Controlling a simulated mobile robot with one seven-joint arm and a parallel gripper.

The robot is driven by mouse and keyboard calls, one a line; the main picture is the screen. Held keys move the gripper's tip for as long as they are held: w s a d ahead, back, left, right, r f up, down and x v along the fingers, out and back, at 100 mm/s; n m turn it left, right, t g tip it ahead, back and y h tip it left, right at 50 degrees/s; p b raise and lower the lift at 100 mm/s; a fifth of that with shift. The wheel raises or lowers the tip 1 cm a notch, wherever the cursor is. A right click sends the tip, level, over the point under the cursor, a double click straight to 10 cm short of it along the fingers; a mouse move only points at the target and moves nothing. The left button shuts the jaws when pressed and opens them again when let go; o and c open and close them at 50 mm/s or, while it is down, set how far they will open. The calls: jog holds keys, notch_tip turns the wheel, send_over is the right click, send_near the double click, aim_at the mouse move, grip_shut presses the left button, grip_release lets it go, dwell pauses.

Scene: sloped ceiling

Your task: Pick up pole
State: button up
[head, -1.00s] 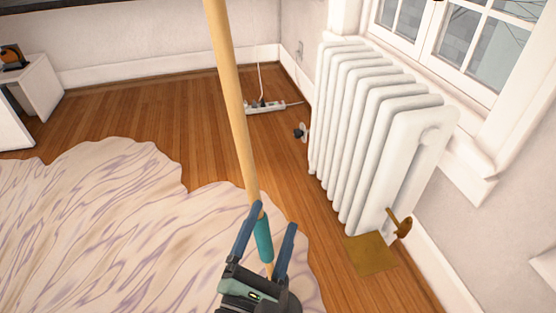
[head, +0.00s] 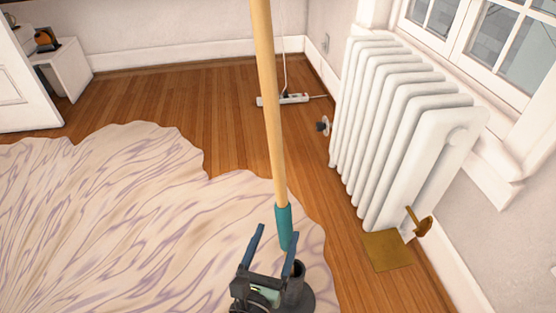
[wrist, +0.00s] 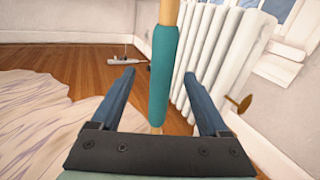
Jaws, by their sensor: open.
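The pole (head: 270,110) is a long pale wooden rod with a teal sleeve near its lower part, standing nearly upright in the head view and running out of the top of the picture. In the wrist view the pole's teal sleeve (wrist: 163,75) fills the middle of the picture, beyond and between the two blue fingers. My gripper (head: 276,243) is open and empty, with the sleeve just past its fingertips in line with the gap. The gripper also shows in the wrist view (wrist: 159,77). The pole's lower end is mostly hidden by my gripper in the head view.
A white radiator (head: 400,130) stands at the right below a window, with a brass valve (head: 420,222) low on it. A pale, wavy-edged rug (head: 120,220) covers the floor at left. A power strip (head: 283,99) lies on the wooden floor behind.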

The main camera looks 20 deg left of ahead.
aim_at(282, 225)
jog(key=w, duration=0.5)
jog(key=shift+w+a, duration=0.1)
jog(key=shift+a, duration=0.05)
grip_shut()
jog(key=shift+r, duration=0.15)
